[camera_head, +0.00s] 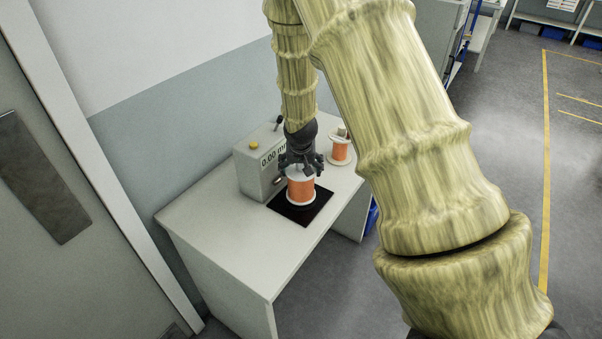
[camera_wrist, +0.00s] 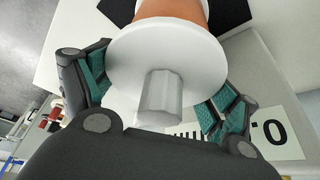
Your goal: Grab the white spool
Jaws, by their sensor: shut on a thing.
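The white spool (camera_head: 301,190) is wound with orange wire and stands upright over a black square mat (camera_head: 318,206) on the table. In the wrist view its white end disc (camera_wrist: 165,50) and pale central stub (camera_wrist: 160,97) show between the fingers. My gripper (camera_head: 299,168) points down from above and is shut on the spool's top. Its green-padded fingers (camera_wrist: 158,92) lie on both sides of the stub. The exact contact is partly hidden. I cannot tell whether the spool's base touches the mat.
A grey box with a "0.00 m" display (camera_head: 262,162) stands just left of and behind the spool. A second orange-wound spool (camera_head: 340,151) stands behind to the right. The pale table (camera_head: 222,232) is clear at front left. A wall runs along the table's back left.

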